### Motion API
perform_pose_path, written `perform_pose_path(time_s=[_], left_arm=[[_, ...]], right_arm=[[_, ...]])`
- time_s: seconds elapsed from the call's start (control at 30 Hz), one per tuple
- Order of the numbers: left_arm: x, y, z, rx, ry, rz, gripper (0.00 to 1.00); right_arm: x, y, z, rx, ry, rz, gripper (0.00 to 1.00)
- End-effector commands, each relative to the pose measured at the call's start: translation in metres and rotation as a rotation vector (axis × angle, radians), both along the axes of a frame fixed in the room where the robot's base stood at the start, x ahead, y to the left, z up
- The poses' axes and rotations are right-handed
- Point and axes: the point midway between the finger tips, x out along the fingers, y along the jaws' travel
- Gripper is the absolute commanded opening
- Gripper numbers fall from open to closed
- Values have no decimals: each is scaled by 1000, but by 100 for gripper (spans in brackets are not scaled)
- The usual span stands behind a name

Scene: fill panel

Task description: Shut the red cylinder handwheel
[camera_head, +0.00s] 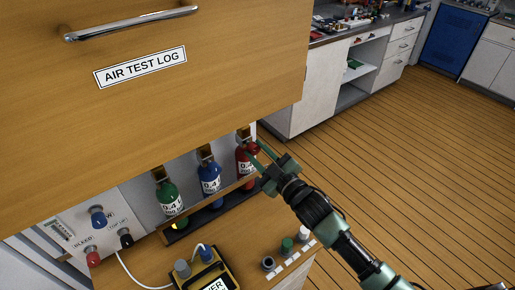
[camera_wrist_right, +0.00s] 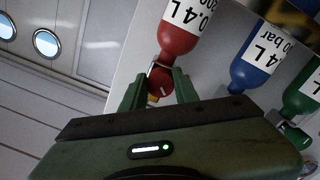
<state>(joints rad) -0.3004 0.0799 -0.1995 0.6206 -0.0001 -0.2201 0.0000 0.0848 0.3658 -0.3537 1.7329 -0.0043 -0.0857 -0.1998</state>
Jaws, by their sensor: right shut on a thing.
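The red cylinder (camera_head: 249,168) stands at the right end of a row of cylinders under the wooden cabinet. Its label is partly readable. In the right wrist view, the red cylinder (camera_wrist_right: 180,42) appears upside down, with its red handwheel (camera_wrist_right: 160,80) at its neck. My right gripper (camera_head: 259,152) reaches in from the lower right. In the wrist view, the fingers of my right gripper (camera_wrist_right: 158,88) are on either side of the handwheel and shut on it. In the head view, the handwheel is hard to make out. My left gripper is not in view.
A blue cylinder (camera_head: 210,180) and a green cylinder (camera_head: 168,200) stand left of the red one. The wooden cabinet (camera_head: 200,90) overhangs them closely. A yellow-black case (camera_head: 205,272) and several small knobs lie in front. Open floor (camera_head: 400,150) lies to the right.

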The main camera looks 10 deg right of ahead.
Motion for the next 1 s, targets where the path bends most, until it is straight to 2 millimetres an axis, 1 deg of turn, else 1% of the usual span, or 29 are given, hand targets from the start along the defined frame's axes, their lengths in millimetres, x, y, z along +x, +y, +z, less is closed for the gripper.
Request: perform_pose_path(time_s=[0.03,0.1,0.6,0.8,1.0], left_arm=[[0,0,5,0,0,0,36],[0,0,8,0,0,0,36],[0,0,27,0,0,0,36],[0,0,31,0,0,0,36],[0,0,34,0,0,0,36]], right_arm=[[0,0,-1,40,23,-1,0],[-1,0,-1,102,48,-2,0],[-2,2,-2,525,223,-1,0],[-2,2,-3,652,276,-1,0],[-2,3,-4,737,313,-1,0]])
